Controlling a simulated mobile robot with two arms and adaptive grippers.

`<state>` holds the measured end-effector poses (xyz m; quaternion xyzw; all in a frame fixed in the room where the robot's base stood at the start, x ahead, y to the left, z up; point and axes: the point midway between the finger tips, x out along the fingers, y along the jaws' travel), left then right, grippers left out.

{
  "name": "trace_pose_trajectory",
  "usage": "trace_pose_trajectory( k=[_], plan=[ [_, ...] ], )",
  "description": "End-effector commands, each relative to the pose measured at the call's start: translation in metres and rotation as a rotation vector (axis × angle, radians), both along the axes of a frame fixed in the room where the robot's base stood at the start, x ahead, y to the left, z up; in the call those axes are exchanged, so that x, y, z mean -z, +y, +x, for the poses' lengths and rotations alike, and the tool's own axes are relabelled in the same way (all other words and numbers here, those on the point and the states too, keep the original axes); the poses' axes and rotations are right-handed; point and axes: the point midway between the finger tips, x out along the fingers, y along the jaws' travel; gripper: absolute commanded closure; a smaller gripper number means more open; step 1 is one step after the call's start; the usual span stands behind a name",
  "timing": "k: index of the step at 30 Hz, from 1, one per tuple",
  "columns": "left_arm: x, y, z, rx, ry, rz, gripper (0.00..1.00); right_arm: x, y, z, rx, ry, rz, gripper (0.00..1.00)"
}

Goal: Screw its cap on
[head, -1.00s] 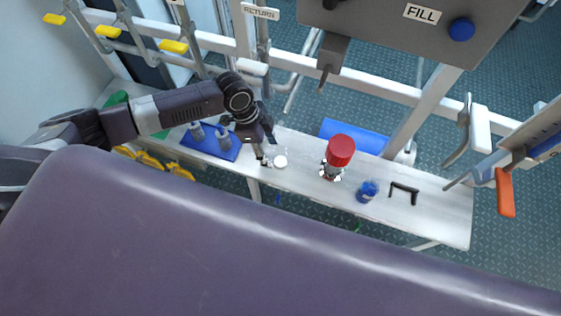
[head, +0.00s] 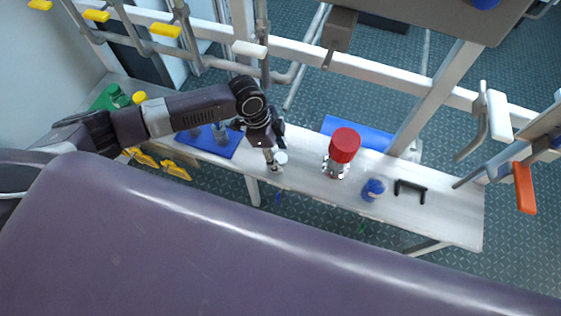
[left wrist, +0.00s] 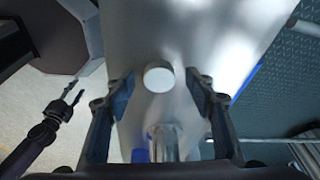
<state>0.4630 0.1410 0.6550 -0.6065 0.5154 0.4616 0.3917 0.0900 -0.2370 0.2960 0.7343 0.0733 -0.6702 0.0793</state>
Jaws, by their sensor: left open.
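A small white round cap (head: 281,157) lies on the pale bench beside my left gripper (head: 271,158). In the left wrist view the cap (left wrist: 159,76) shows ahead of the gap between the open left fingers (left wrist: 160,92), touching neither. A clear glass vessel (left wrist: 163,142) shows lower in that view, between the fingers in the picture; whether they touch it I cannot tell.
A blue mat (head: 185,145) with bottles lies left of my gripper. A red-topped vessel (head: 344,147), a blue-capped container (head: 373,190) and a black handle (head: 411,188) stand or lie to the right. A pale rail (head: 300,70) runs behind the bench (head: 450,218).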

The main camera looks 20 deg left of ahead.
Motion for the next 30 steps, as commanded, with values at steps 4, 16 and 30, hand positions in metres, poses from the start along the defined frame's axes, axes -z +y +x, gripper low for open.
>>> trace_pose_trajectory(
  k=[4, 16, 30],
  plan=[
    [0.0005, -0.0008, 0.0003, 0.001, -0.001, 0.000, 0.50, 0.0011, 0.0000, 0.0001, 0.000, 0.000, 0.000, 0.60],
    [0.0005, -0.0008, 0.0000, 0.001, 0.000, -0.001, 0.70, 0.0008, 0.0011, 0.0000, 0.001, 0.000, 0.001, 0.60],
    [-0.0002, -0.0007, 0.0000, 0.000, 0.000, -0.001, 0.80, 0.0000, 0.0036, 0.0000, 0.002, 0.000, 0.004, 0.60]
  ],
)
